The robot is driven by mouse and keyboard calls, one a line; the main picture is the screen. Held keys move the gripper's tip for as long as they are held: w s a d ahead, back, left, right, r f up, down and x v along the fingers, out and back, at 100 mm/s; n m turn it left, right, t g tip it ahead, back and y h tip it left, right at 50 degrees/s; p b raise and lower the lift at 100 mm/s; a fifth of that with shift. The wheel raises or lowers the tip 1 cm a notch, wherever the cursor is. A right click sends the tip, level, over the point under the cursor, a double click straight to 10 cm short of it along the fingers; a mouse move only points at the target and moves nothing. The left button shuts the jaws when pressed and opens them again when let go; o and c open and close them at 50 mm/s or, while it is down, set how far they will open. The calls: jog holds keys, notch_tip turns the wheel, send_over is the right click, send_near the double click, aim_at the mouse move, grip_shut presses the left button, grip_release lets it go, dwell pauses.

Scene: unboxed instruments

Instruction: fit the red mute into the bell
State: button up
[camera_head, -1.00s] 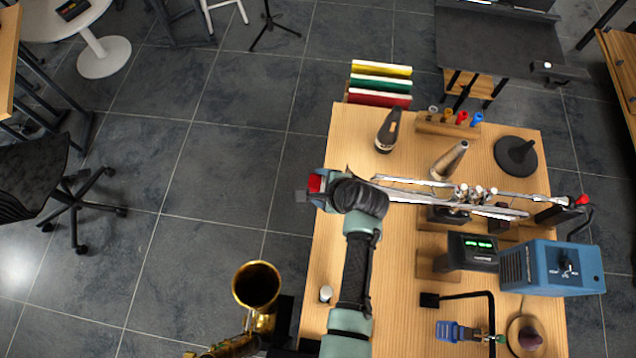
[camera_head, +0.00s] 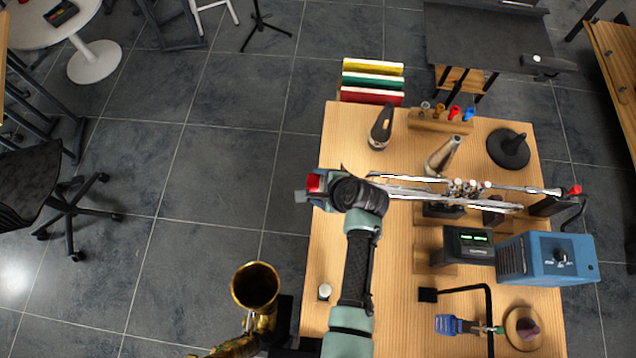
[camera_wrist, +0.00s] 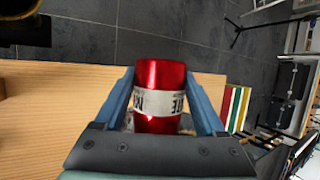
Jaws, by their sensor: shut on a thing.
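The red mute (camera_wrist: 160,75), with a pale lettered band, is held between the blue fingers of my gripper (camera_wrist: 160,80) in the wrist view. In the head view my gripper (camera_head: 312,186) and a bit of the red mute (camera_head: 315,182) show at the table's left edge, above its surface. A silver trumpet (camera_head: 410,190) lies on a stand, its mouthpiece end to the right. Its left end, where a sliver of the bell flare (camera_head: 347,170) seems to show, is mostly hidden behind my wrist. Contact between mute and bell cannot be seen.
A brass saxophone with an open bell (camera_head: 255,285) stands at the table's (camera_head: 390,300) lower left. A dark mute (camera_head: 381,127), a tapered mute (camera_head: 443,155), a black plunger-like disc (camera_head: 508,149) and a blue device (camera_head: 545,260) stand around the trumpet.

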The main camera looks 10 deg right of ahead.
jog(key=shift+d, duration=0.4)
jog(key=o, duration=1.4)
jog(key=shift+s, duration=0.15)
jog(key=shift+s+r, duration=0.2)
jog(key=shift+r, duration=0.3)
jog(key=v, duration=1.2)
jog(key=shift+d, duration=0.1)
jog(key=shift+c, duration=0.2)
